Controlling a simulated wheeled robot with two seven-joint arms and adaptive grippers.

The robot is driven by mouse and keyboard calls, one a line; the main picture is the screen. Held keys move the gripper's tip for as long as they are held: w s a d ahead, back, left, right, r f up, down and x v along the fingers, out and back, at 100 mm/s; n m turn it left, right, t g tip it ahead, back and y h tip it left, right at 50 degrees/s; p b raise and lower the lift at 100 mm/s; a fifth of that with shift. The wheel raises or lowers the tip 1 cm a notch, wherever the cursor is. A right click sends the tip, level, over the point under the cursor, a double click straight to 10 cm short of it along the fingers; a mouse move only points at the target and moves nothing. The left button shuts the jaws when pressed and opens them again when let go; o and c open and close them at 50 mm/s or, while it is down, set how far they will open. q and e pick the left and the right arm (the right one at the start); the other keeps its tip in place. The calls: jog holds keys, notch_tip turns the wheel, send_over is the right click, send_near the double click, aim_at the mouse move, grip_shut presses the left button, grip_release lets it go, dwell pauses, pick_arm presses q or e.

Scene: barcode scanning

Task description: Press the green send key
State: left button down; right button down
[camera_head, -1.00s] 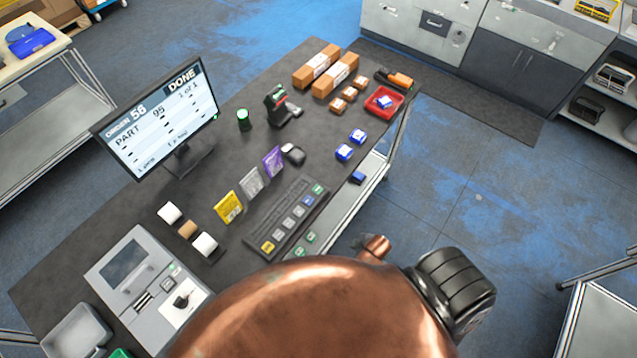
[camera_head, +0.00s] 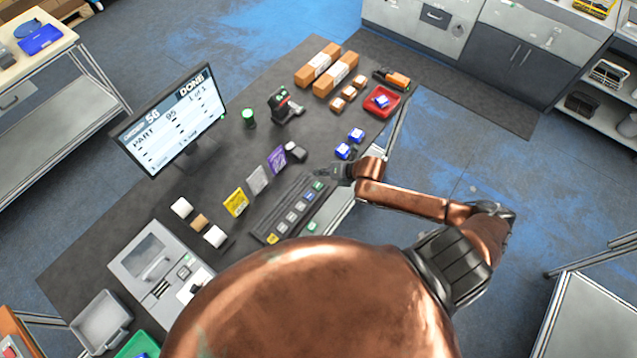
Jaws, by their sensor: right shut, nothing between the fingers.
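A dark key strip (camera_head: 262,228) lies along the front edge of the table, with a row of small coloured keys. The green key (camera_head: 319,186) is at its far right end; its label is too small to read. My right gripper (camera_head: 322,171) is shut and empty. It is just beyond the green key, close to it; I cannot tell whether it touches. My left gripper is not in view.
Yellow (camera_head: 236,202), grey (camera_head: 258,180) and purple (camera_head: 277,160) cards stand behind the strip. Blue boxes (camera_head: 343,151) lie near my right gripper. A red tray (camera_head: 392,107) holds a blue box. A scanner (camera_head: 283,107) stands farther back. A grey machine (camera_head: 150,255) is at the left.

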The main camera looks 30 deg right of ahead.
jog(key=shift+w+d+r+n, duration=0.1)
jog(key=shift+w+r+n, duration=0.15)
jog(key=shift+r+n, duration=0.35)
jog(key=shift+f, duration=0.15)
jog(key=b, duration=0.6)
send_over(320, 186)
notch_tip(320, 186, down, 8)
jog(key=shift+r, duration=0.2)
jog(key=shift+f+b, duration=0.45)
jog(key=shift+f, duration=0.1)
jog(key=shift+f, duration=0.15)
jog(key=shift+f, duration=0.3)
